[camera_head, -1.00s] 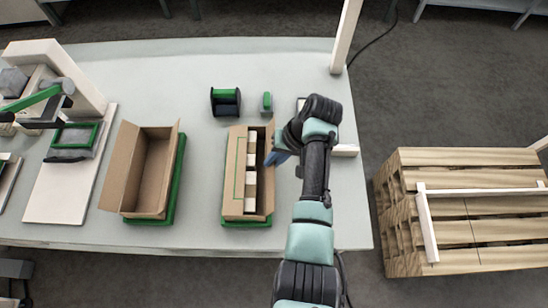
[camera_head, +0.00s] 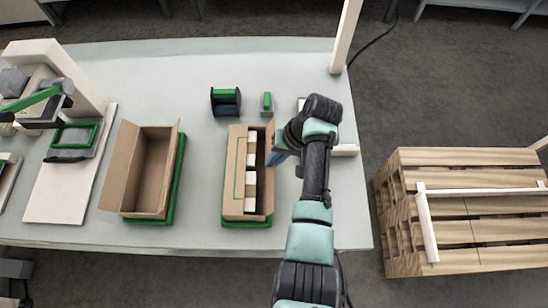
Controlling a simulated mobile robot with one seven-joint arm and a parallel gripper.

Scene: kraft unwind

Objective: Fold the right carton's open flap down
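The right carton (camera_head: 234,190) stands on a green-edged base (camera_head: 247,223) near the table's front. Its left flap lies folded over part of the top. White blocks show inside through the uncovered strip on the right. The right flap (camera_head: 270,155) stands up along the carton's right side, partly hidden by my arm. My gripper (camera_head: 275,158) is at the upper right edge of the carton, beside that flap. Its blue finger part shows, but I cannot tell whether the fingers are open or touching the flap.
A second, open and empty carton (camera_head: 147,180) stands on a green base to the left. A dark tape dispenser (camera_head: 226,103) and a small green-topped item (camera_head: 266,104) lie behind the right carton. A wooden pallet (camera_head: 460,205) is right of the table. The table's back middle is clear.

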